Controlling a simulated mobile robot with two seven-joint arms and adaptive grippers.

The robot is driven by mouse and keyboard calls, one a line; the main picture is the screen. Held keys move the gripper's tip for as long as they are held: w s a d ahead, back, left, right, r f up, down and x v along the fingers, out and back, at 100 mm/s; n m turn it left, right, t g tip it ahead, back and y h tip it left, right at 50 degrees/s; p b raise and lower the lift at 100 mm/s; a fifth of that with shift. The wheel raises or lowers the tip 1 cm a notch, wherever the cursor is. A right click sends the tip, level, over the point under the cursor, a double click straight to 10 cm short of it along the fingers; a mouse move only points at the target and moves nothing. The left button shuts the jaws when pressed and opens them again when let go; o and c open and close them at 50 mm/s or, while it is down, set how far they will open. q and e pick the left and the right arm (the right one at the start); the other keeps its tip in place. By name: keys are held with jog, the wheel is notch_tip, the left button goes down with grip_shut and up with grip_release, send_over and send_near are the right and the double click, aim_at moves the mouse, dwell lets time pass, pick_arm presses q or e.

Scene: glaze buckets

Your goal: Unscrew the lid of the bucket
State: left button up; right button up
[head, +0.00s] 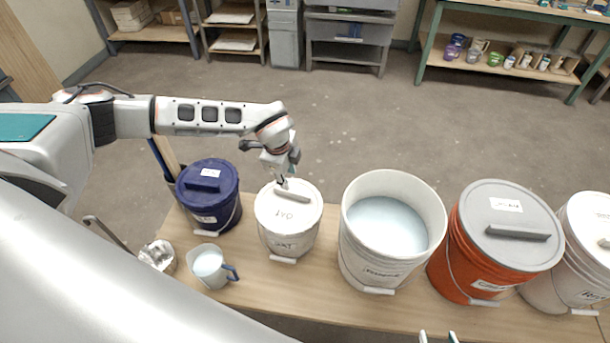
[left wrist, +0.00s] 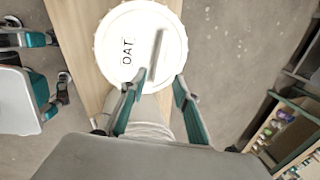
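The white bucket (head: 287,235) stands on the wooden bench with its round white lid (head: 272,220) on. My left gripper (head: 282,182) is over the lid at the bar, pointing down. In the left wrist view its teal fingers (left wrist: 160,76) are apart, with the near end of the bar (left wrist: 157,50) between or just beyond the tips; contact cannot be told.
Along the bench (head: 325,285) stand a lidded blue bucket (head: 213,212), an open bucket of pale liquid (head: 386,225), an orange bucket (head: 455,265) and another white bucket (head: 565,280). A jug (head: 208,265) and metal pot (head: 158,256) sit at left.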

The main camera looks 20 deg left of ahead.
aim_at(291, 193)
pick_arm(q)
jog(key=shift+b+x, duration=3.05)
jog(key=shift+x, duration=0.8)
jog(key=shift+b+x, duration=1.05)
jog(key=shift+x, duration=0.65)
jog(key=shift+s+f, duration=0.1)
jog(key=shift+f, duration=0.15)
pick_arm(e)
notch_tip(291, 193, down, 6)
jog(key=a, duration=0.1)
jog(key=shift+w+a+f, duration=0.2)
jog(key=shift+w+a, duration=0.15)
jog(key=shift+a, duration=0.05)
pick_arm(q)
jog(key=shift+s+f, duration=0.1)
jog(key=shift+f, duration=0.05)
grip_shut()
pick_arm(e)
jog(key=shift+s+f, duration=0.1)
jog(key=shift+f, duration=0.05)
